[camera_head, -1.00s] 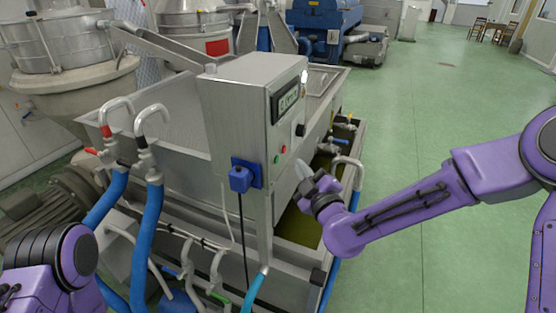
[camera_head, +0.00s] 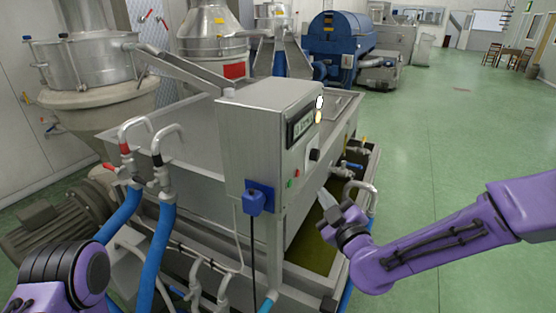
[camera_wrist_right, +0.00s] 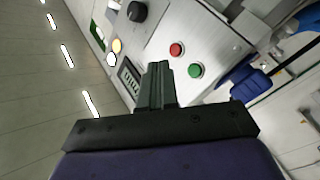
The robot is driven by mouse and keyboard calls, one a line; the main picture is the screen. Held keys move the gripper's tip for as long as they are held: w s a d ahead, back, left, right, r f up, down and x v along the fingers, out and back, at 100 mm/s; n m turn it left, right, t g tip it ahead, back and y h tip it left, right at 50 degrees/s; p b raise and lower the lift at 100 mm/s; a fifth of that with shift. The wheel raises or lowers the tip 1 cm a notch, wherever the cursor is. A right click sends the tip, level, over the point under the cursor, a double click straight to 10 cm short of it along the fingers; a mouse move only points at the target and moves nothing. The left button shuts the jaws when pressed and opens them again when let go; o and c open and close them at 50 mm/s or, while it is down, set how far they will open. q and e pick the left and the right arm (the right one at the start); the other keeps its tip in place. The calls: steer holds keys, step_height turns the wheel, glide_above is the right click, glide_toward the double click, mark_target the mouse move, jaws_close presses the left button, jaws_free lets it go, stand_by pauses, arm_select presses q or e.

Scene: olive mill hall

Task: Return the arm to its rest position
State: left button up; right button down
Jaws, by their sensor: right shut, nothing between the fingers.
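My purple right arm comes in from the right in the head view. Its gripper (camera_head: 338,212) is beside the right face of the steel control box (camera_head: 262,140), in front of the box's lower right. In the right wrist view the two dark fingers of the right gripper (camera_wrist_right: 157,72) are together and empty. They point toward the panel with its display, black knob, red button (camera_wrist_right: 176,49) and green button (camera_wrist_right: 195,70); I cannot tell the exact gap. Part of my left arm shows at the lower left of the head view, but its gripper is out of the frame.
The control box stands on a steel machine with a tank (camera_head: 205,140). Blue hoses (camera_head: 148,255) and pipes with taps stand at the front left. A pipe and taps (camera_head: 360,185) are close to the right gripper. Green floor (camera_head: 460,150) is open on the right.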

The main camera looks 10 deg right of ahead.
steer(key=s+d+f+m+g+h+b, duration=0.1)
steer(key=s+d+f+m+g, duration=0.25)
steer(key=f, duration=0.55)
steer(key=s+d+f+m+g+h, duration=0.1)
steer(key=s+f+m+g+h, duration=0.1)
steer(key=s+f+m, duration=0.45)
steer(key=s+d+f+m+g+h+b, duration=0.1)
steer(key=s+d+f+m+g, duration=0.15)
steer(key=f+m, duration=0.6)
steer(key=s+d+f+g+h+b, duration=0.1)
steer(key=s+d+f+g, duration=0.1)
steer(key=s+f, duration=0.7)
steer(key=s+d+f+n+g+h+b, duration=0.1)
steer(key=s+d+f+g, duration=0.2)
steer(key=s, duration=1)
step_height(320, 180, down, 6)
steer(key=shift+s+r+g+h, duration=0.1)
steer(key=shift+s+g+h, duration=0.2)
steer(key=shift+g, duration=0.9)
